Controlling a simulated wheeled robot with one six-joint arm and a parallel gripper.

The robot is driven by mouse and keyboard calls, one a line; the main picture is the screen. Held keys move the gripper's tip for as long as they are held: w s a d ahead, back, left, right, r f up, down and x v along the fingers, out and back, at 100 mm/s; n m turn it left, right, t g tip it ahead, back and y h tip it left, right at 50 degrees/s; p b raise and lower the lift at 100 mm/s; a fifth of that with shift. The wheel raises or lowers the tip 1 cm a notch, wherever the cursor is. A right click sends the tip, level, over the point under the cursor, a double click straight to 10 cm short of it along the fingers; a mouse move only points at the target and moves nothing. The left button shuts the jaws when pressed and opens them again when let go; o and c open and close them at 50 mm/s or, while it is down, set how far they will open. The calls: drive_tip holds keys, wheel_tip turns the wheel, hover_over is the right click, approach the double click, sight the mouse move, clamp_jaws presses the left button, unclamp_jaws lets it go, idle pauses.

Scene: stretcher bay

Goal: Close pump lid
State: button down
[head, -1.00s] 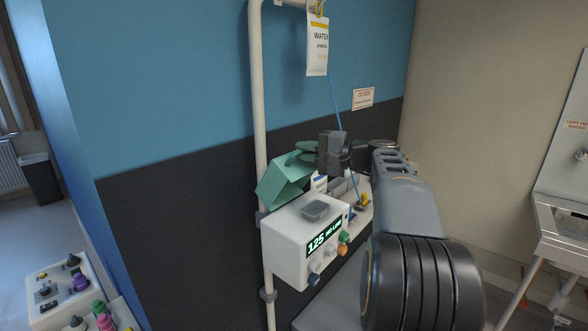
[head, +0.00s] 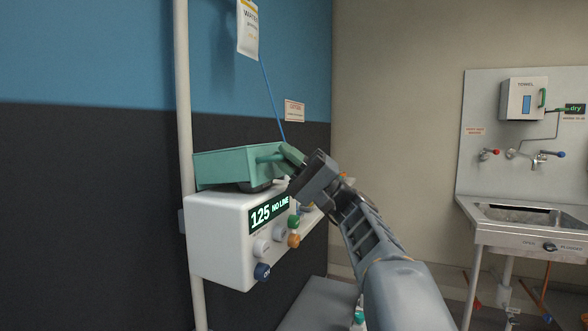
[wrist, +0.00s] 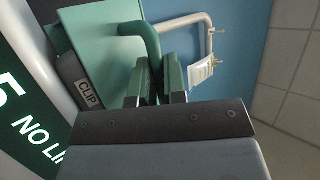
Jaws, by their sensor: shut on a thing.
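The white infusion pump (head: 222,235) hangs at the pole, its display reading 125 NO LINE. Its green lid (head: 225,167) is swung down to nearly level over the pump's top. A dark part shows in the gap under the lid's near edge, so the lid looks slightly raised. My gripper (head: 291,158) is at the lid's right end, shut on its green handle. In the wrist view the lid (wrist: 100,38) is at the upper left, and the fingers (wrist: 158,78) close around the handle (wrist: 150,40). A grey part marked CLIP (wrist: 82,82) sits beneath the lid.
Coloured knobs (head: 293,240) stick out of the pump's front. The white pole (head: 183,120) stands left of it. A drip bag (head: 247,30) hangs above with a blue line running down behind my gripper. A sink (head: 515,215) is at the far right.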

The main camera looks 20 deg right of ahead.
drive_tip(key=shift+s+d+f+b, duration=0.15)
drive_tip(key=shift+f+b, duration=0.4)
drive_tip(key=shift+f, duration=0.1)
drive_tip(key=shift+s+d+f+b, duration=0.1)
drive_tip(key=shift+s+f+b, duration=0.05)
drive_tip(key=shift+f+b, duration=0.45)
drive_tip(key=shift+f, duration=0.1)
drive_tip(key=c, duration=1.5)
unclamp_jaws()
drive_tip(key=shift+o, duration=0.2)
drive_tip(key=v, duration=1.4)
drive_tip(key=shift+a, duration=0.15)
